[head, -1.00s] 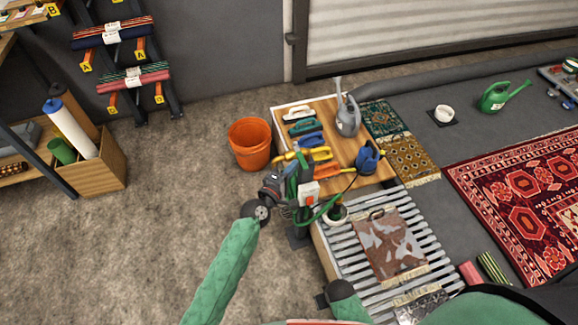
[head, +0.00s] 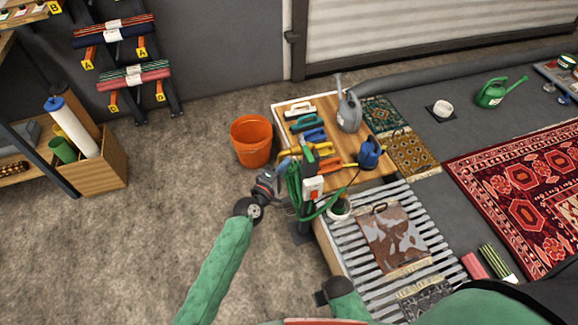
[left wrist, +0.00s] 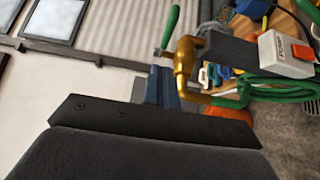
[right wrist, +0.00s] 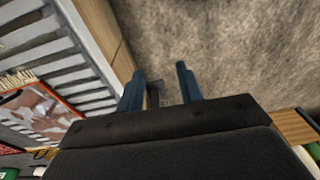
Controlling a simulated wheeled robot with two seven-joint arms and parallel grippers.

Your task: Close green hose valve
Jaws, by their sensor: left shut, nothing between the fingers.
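The hose valve shows in the left wrist view as a brass body (left wrist: 185,57) on a dark post (left wrist: 232,52). Its green lever (left wrist: 171,25) points up in that picture, roughly in line with the brass body. A green hose (left wrist: 230,101) runs from its lower end and hangs in coils in the head view (head: 293,187). My left gripper (head: 284,164) is shut and empty beside the post. Its blue fingers (left wrist: 161,80) appear just below the lever; whether they touch the valve I cannot tell. My right gripper (right wrist: 160,80) is open and empty above the floor.
A switch box (head: 313,187) with a red button sits on the post. Behind it, a wooden bench top (head: 345,160) holds brushes, a grey watering can (head: 349,112) and a blue container (head: 370,153). An orange bucket (head: 251,140) stands left of it. Slatted grating (head: 347,240) lies to the right.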

